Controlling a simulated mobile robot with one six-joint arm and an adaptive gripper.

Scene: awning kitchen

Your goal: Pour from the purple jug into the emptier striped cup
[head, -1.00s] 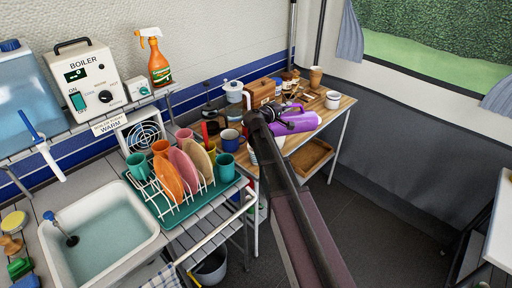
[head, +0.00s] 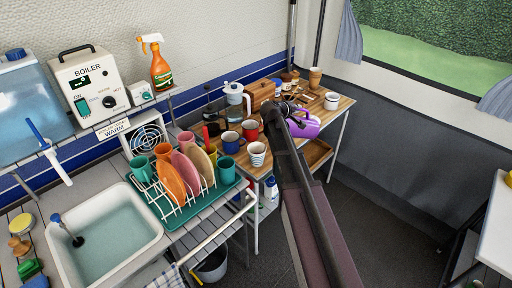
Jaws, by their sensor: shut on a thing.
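The purple jug (head: 308,127) is at the right side of the wooden table, held in my gripper (head: 291,109), which is shut on it at the handle side. The jug looks somewhat tilted; the arm hides part of it, and I cannot see its contents. A white cup with stripes (head: 257,155) stands upright at the table's near left edge, to the left of my arm and apart from the jug. Its fill level is too small to tell.
A blue mug (head: 230,142) and a red mug (head: 250,130) stand close behind the striped cup. A white cup (head: 332,101) stands at the table's far right. A dish rack (head: 172,215) with plates is at the left.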

